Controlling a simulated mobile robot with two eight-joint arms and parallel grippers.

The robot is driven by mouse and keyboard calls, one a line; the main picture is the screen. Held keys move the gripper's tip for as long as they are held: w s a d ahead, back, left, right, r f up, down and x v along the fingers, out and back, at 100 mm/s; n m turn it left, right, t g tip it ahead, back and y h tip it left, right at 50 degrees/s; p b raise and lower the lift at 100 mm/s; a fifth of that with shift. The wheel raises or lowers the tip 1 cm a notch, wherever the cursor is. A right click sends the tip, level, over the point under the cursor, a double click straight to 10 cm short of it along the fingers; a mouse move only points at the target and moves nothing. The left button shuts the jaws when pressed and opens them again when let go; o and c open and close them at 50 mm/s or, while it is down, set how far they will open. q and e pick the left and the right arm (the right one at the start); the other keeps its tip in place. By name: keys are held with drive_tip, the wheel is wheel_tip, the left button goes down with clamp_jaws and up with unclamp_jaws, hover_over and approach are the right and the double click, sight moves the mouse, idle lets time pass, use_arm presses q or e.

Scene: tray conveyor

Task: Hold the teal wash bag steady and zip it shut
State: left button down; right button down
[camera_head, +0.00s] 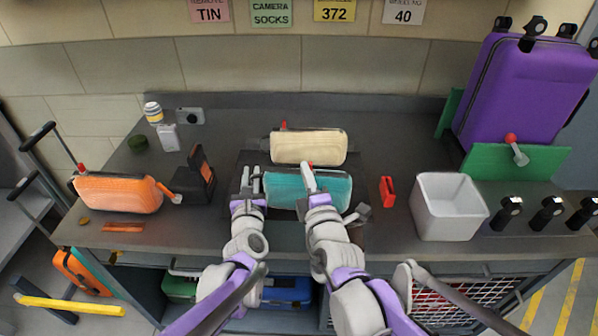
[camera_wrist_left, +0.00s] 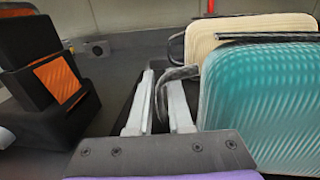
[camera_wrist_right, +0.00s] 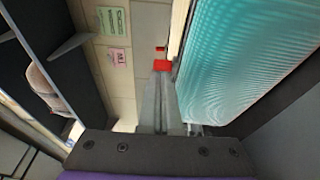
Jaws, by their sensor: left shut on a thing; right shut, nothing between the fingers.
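The teal wash bag (camera_head: 335,190) lies on a dark mat at the middle of the bench. It also fills the right of the left wrist view (camera_wrist_left: 265,105). My left gripper (camera_head: 250,178) is at the bag's left end, shut on its dark end loop (camera_wrist_left: 172,76). My right gripper (camera_head: 308,172) is over the middle of the bag's far edge, its fingers shut with nothing between them. A red zip pull (camera_wrist_right: 161,66) shows at its fingertips in the right wrist view. I cannot tell how far the zip is closed; my right gripper hides part of the edge.
A cream wash bag (camera_head: 310,147) lies just behind the teal one. An orange bag (camera_head: 115,192) and a black stand (camera_head: 200,182) are to the left. A red object (camera_head: 387,190) and a white bin (camera_head: 448,225) are to the right.

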sight(311, 164)
drive_tip(key=v, duration=0.9)
drive_tip(key=c, duration=1.5)
unclamp_jaws()
drive_tip(key=shift+s, duration=0.35)
drive_tip(key=shift+o, duration=1.3)
drive_tip(key=shift+r+m, duration=0.1)
drive_tip(key=shift+m, duration=0.2)
drive_tip(key=shift+o, duration=1.2)
drive_tip(key=shift+w+a+r+m+t, duration=0.15)
drive_tip(key=shift+r+m+t, duration=0.15)
drive_tip(key=shift+m, duration=0.5)
drive_tip(key=shift+o, duration=0.2)
drive_tip(key=m, duration=0.2)
drive_tip(key=m+h, duration=0.1)
drive_tip(key=m, duration=0.1)
drive_tip(key=w+a+r+m, duration=0.1)
drive_tip(key=m, duration=0.1)
drive_tip(key=shift+w+t+h, duration=0.1)
drive_tip(key=shift+t+h, duration=0.3)
drive_tip(key=w+m+h, duration=0.1)
drive_tip(key=w+m, duration=0.3)
drive_tip(key=w+f+m+h, duration=0.1)
drive_tip(key=w+m, duration=0.4)
drive_tip(key=w+m+h, duration=0.2)
drive_tip(key=w+m, duration=0.2)
drive_tip(key=shift+w+d+f+m+g, duration=0.15)
drive_tip(key=shift+f+m+g, duration=0.15)
drive_tip(key=shift+f+g, duration=0.1)
